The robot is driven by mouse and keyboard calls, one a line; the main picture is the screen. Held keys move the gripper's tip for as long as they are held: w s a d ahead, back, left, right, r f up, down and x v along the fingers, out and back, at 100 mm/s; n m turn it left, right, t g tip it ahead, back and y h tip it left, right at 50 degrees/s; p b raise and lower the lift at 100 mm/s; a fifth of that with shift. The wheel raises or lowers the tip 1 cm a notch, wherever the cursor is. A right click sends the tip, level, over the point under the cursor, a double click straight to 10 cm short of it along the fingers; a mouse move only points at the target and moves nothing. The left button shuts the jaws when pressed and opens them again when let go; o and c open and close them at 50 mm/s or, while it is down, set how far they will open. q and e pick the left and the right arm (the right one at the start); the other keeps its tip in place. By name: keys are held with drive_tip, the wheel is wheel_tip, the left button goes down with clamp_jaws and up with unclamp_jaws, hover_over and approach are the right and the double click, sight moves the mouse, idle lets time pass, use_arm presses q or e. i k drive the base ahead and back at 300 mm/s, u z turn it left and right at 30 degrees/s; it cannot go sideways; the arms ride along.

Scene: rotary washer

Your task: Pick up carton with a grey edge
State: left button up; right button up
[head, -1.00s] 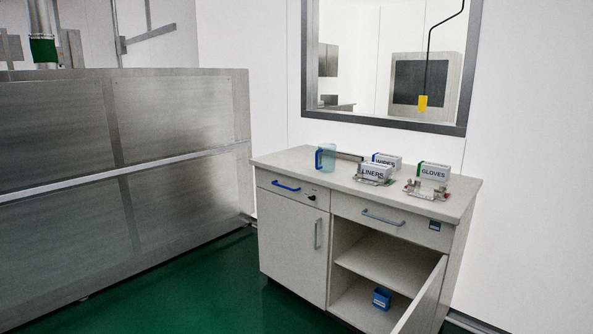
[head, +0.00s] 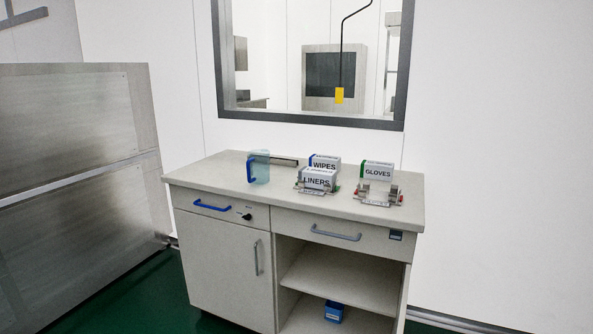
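Three small cartons stand on the cabinet top. The LINERS carton (head: 319,180) is at the front left of the group; its edge band looks grey or pale, too small to be sure. The WIPES carton (head: 325,163) stands just behind it, partly hidden, with a dark blue or green band on its left edge. The GLOVES carton (head: 378,171) stands apart to the right, with a green band on its left edge. Neither of my grippers shows in the head view.
Metal fixtures (head: 379,196) sit around the cartons. A clear jug with a blue handle (head: 260,167) stands left on the cabinet top (head: 220,177). Below are drawers, a closed left door (head: 225,265) and open shelves with a blue box (head: 333,311). A steel enclosure (head: 75,150) stands left.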

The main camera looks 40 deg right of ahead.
sight(314, 177)
drive_tip(key=z, duration=0.05)
drive_tip(key=i, duration=2.25)
drive_tip(key=z, duration=2.95)
